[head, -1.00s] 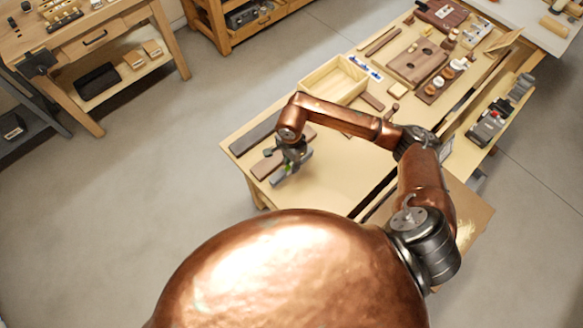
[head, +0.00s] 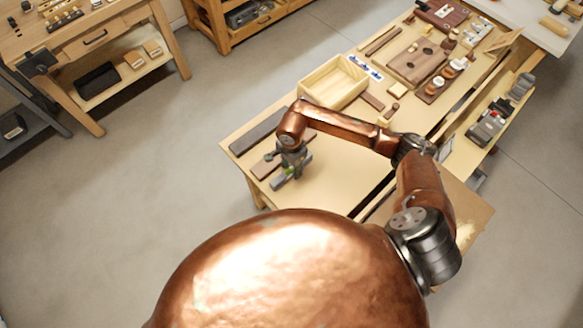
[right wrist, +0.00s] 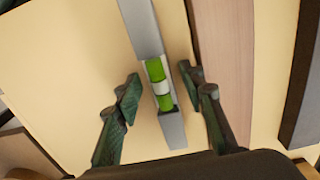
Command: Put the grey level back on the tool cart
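The grey level (right wrist: 157,60) with a bright green vial lies on the pale bench top (right wrist: 70,70) in the right wrist view. It also shows in the head view (head: 280,182), partly hidden under my right gripper (head: 292,166). In the right wrist view my right gripper (right wrist: 161,85) is open, with one dark finger on each side of the level's near end. There is a gap on the left side; the right finger is close to the level, and I cannot tell whether it touches. My left gripper is not in view. A dark cart-like shelf (head: 42,112) stands at the far left.
A brown board (head: 266,166) and a dark grey strip (head: 257,132) lie beside the level. An open wooden box (head: 333,84) stands farther back, with several boards and small parts beyond it. The bench's front right is clear. Grey floor lies left of the bench.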

